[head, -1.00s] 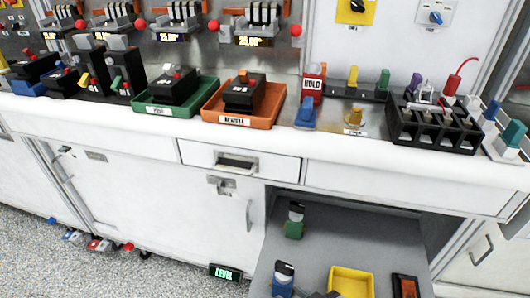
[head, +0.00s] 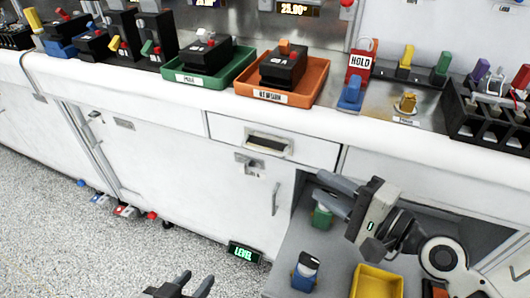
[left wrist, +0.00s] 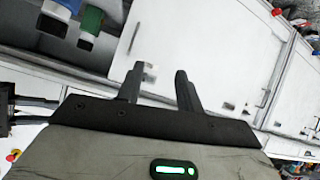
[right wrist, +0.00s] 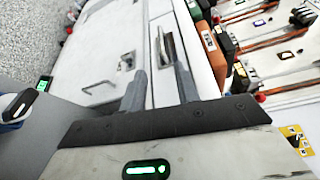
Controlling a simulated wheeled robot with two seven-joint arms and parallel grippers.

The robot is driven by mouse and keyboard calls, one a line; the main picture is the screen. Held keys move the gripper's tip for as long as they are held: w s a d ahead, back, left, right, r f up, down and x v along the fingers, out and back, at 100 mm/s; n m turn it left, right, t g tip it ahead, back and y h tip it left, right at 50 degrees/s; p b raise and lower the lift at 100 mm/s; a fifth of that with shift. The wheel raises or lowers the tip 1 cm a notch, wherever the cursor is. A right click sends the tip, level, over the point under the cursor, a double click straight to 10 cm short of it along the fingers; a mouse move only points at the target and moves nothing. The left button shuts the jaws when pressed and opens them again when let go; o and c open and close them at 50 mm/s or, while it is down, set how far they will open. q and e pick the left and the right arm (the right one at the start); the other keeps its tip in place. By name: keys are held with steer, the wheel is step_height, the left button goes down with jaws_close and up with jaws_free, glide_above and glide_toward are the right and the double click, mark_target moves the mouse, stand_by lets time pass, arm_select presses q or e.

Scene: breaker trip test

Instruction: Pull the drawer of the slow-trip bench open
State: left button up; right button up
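The drawer (head: 225,129) is a white front below the worktop, with a dark recessed handle (head: 268,144). It sits shut, flush with the bench. The handle also shows in the right wrist view (right wrist: 166,46), beyond my right fingers. My right gripper (head: 320,188) is open and empty, below and to the right of the drawer, over the grey shelf. It is apart from the handle. My left gripper (head: 198,282) is open and empty, low in front of the cabinet door. In the left wrist view its fingers (left wrist: 160,73) point toward white cabinet fronts.
A latch (head: 250,165) and a door handle (head: 275,198) are on the cabinet below the drawer. Green (head: 180,78) and orange (head: 245,91) trays stand on the worktop above. A LEVEL display (head: 244,253) is near the floor.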

mark_target(270, 155)
steer(key=p+x, duration=0.2)
steer(key=x, duration=1.4)
steer(key=shift+r, duration=0.15)
steer(key=shift+s, duration=0.1)
jaws_close()
